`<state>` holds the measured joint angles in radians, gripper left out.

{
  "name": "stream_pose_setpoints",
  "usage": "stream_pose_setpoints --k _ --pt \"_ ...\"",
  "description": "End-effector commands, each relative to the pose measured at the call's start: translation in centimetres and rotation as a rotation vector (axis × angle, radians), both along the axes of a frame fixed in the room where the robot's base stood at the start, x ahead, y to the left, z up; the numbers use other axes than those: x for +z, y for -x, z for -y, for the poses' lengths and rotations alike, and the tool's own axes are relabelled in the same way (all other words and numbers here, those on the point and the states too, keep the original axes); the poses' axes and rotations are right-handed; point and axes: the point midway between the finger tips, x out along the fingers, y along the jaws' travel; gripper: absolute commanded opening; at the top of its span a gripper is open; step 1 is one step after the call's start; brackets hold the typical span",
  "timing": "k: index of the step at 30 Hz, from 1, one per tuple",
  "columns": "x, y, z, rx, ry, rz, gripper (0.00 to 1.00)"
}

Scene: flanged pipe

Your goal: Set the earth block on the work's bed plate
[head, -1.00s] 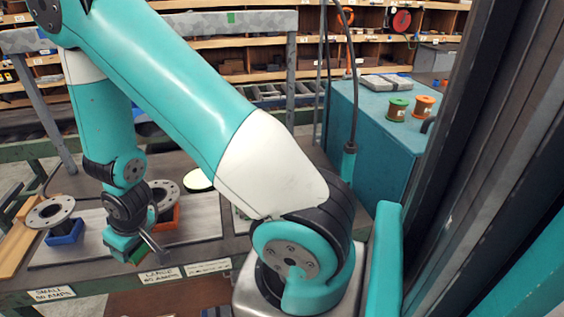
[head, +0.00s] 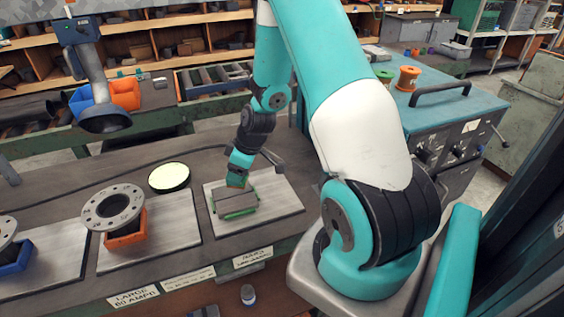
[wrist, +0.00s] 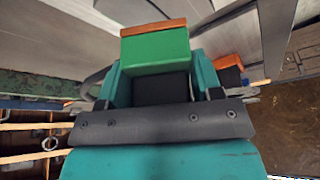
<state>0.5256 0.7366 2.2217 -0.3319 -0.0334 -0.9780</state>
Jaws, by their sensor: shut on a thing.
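In the wrist view, my gripper (wrist: 158,88) is shut on the earth block (wrist: 155,50), a green block with a copper-brown strip along its far edge. In the head view, my gripper (head: 238,172) points down over the right-hand grey bed plate (head: 280,199). Only a small brownish part of the held block (head: 236,183) shows there. It is right behind a green cradle with a grey block (head: 236,204) in it; I cannot tell whether they touch. The middle bed plate (head: 172,222) carries a flanged pipe (head: 113,207) in an orange cradle (head: 126,235).
A left plate (head: 58,270) holds a blue cradle (head: 16,259). A round pale-topped disc (head: 169,177) lies behind the middle plate. A dark funnel-shaped hood (head: 103,118) hangs at the left. The teal cabinet (head: 440,105) stands at the right. The right plate's right part is bare.

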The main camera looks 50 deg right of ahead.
Motion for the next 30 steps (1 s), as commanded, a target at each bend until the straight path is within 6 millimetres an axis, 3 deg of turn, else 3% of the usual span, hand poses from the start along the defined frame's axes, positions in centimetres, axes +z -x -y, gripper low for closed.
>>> stream_pose_setpoints --k 1,3,6,10,20,30 --pt "-0.6 0.5 2.3 0.059 0.001 0.005 0.36" --pt "-0.6 1.5 4.8 0.177 0.002 0.005 0.36" --pt "-0.5 3.1 7.8 0.328 0.004 0.005 0.36" --pt "-0.3 4.7 10.3 0.464 0.005 0.004 0.36" --pt "-0.7 5.7 11.4 0.545 0.004 0.001 0.36" --pt "-4.1 5.7 11.4 0.544 0.004 0.001 0.36"
